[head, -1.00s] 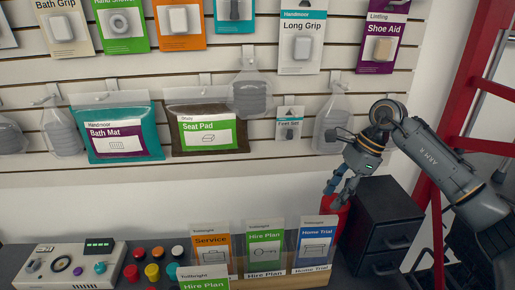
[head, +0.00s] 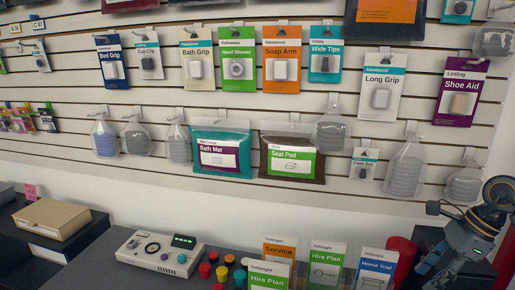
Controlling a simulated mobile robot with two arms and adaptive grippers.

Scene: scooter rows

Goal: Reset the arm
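My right arm comes in at the lower right of the head view. Its gripper (head: 428,268) points down and left, beside the red cylinder (head: 401,262) and in front of the dark drawer unit (head: 428,238). Its fingers are small and dark against the unit, and I cannot tell whether they are open or shut. I see nothing clearly held in it. My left arm and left gripper are not in view.
A slatted wall (head: 300,196) with hanging packets fills the background. On the dark counter stand a control box (head: 160,252), several coloured buttons (head: 222,272) and leaflets, including a Home Trial leaflet (head: 376,268). A cardboard box (head: 52,217) sits at left.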

